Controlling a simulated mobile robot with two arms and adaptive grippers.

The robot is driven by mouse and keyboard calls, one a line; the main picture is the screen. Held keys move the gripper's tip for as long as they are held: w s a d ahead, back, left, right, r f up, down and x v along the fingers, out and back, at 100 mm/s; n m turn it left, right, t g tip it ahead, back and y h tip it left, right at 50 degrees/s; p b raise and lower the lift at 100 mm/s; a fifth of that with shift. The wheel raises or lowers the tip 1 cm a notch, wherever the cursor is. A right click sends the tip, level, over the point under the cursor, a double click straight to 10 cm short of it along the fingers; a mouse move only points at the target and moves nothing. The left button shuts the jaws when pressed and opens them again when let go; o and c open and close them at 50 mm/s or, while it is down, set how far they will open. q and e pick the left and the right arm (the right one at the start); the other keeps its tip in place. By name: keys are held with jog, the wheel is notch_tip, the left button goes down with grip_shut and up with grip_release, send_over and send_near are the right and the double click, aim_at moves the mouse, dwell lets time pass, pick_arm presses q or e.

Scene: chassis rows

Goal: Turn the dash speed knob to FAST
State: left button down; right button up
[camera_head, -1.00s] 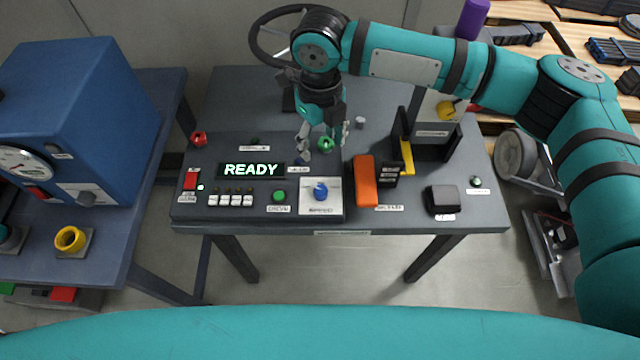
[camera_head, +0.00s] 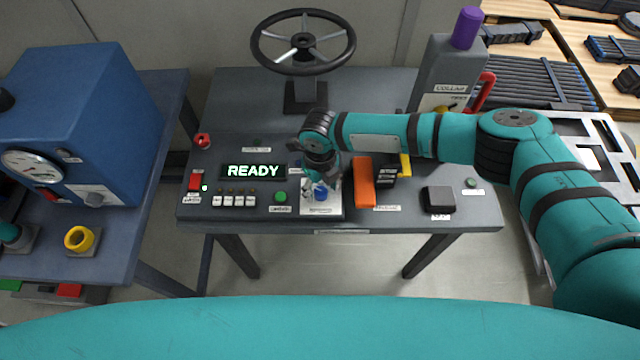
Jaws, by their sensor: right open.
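The gripper and wrist hide the upper part of the plate, and the knob's pointer is too small to read. A lit display (camera_head: 253,171) on the panel reads READY. My left gripper is not in view.
An orange lever (camera_head: 363,181) stands close to the right of the knob, with a dark pedal-like block (camera_head: 439,199) further right. A green button (camera_head: 280,197) and white buttons (camera_head: 234,201) lie left. A steering wheel (camera_head: 303,43) stands behind. A blue machine (camera_head: 100,110) is at left.

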jog(key=shift+f, duration=0.15)
jog(key=shift+c, duration=0.4)
grip_shut()
